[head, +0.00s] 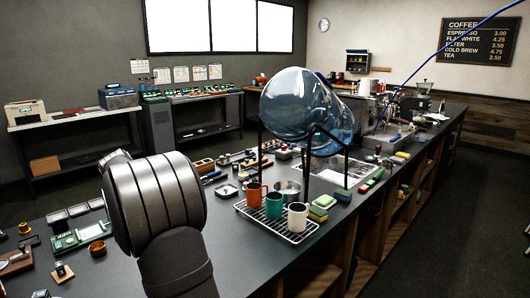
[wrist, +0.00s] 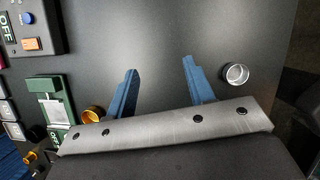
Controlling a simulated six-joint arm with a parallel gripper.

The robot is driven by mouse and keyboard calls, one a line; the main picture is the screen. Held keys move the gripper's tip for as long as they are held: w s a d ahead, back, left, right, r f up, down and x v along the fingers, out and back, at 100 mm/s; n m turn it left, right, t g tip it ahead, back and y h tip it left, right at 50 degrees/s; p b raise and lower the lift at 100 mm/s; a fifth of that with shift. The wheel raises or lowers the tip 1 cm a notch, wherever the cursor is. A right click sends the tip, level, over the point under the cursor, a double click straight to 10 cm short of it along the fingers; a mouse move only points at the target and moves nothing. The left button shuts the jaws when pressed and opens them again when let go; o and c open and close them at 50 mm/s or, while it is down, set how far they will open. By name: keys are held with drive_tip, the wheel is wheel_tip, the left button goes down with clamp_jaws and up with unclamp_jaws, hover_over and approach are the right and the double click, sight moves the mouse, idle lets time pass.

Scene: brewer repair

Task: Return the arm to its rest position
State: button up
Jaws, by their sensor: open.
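My gripper (wrist: 160,66) shows in the wrist view with its two blue fingers spread wide apart. Nothing is between them; only the dark counter surface (wrist: 160,30) lies beyond. In the head view my arm's dark ribbed links stand at the lower left, and the gripper itself cannot be made out there.
In the wrist view a silver cup (wrist: 236,74) is right of the fingers, a brass cup (wrist: 93,115) left, beside a green device (wrist: 48,105).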

drive_tip(key=w+d+f+m+h, duration=0.1)
drive_tip(key=w+d+f+m, duration=0.2)
drive_tip(key=w+d+f, duration=0.15)
drive_tip(key=a+f, duration=0.3)
drive_tip(key=a, duration=0.5)
drive_tip(key=shift+g, duration=0.3)
drive_tip(key=shift+a, duration=0.1)
